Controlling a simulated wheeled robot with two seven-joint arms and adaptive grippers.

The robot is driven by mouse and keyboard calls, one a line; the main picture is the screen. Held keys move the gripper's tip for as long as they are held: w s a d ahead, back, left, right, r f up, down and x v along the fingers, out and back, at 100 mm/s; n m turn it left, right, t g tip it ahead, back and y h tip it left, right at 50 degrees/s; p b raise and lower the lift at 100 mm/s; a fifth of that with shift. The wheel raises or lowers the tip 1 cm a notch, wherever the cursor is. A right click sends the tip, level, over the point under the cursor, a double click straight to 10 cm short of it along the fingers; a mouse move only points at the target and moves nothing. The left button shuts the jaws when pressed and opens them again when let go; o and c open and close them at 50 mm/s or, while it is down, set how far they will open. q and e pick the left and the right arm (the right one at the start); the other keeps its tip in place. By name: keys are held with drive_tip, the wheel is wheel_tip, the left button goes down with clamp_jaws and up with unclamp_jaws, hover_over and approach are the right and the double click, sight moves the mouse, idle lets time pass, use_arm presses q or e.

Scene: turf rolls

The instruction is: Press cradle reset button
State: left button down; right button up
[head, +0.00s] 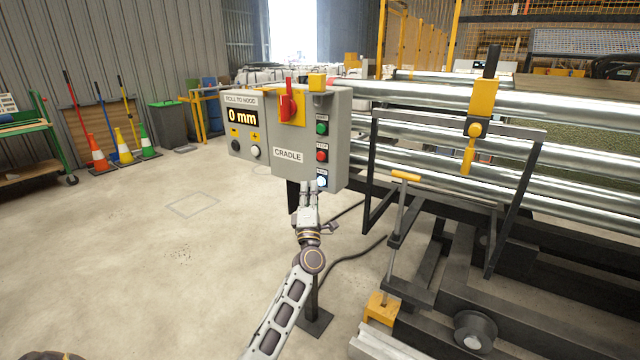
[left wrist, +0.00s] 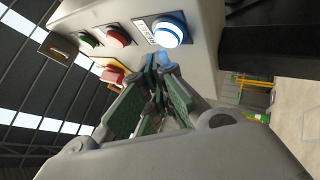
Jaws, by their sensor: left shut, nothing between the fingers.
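The grey cradle control box (head: 268,140) stands on a post, with a "CRADLE" label on its front. A white-and-blue lit button (head: 322,181) is the lowest of three on its right part; it glows in the left wrist view (left wrist: 170,31). My left gripper (head: 308,186) is shut and empty, pointing up at the box's lower edge, just left of this button. In the left wrist view its fingertips (left wrist: 160,62) are close to the button with a small gap seen between them. My right gripper is out of view.
Above the lit button are a red button (head: 322,155) and a green one (head: 322,128). A red switch (head: 289,103) on a yellow plate and a display (head: 242,117) reading 0 mm are on the box. Metal rollers (head: 560,107) and a black frame stand right.

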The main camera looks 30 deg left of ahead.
use_arm(q)
drive_tip(key=shift+w+d, duration=0.1)
drive_tip(key=shift+w, duration=0.75)
idle(1.6)
drive_tip(key=shift+s, duration=0.25)
drive_tip(key=shift+s+p, duration=0.35)
drive_tip(key=shift+s, duration=0.25)
drive_tip(key=shift+s, duration=0.1)
idle(0.3)
drive_tip(key=s, duration=0.1)
drive_tip(key=s+p, duration=0.1)
drive_tip(key=s, duration=0.1)
drive_tip(key=s+p, duration=0.1)
drive_tip(key=shift+s+a, duration=0.3)
drive_tip(key=shift+s, duration=0.1)
drive_tip(key=shift+d, duration=0.1)
idle(0.9)
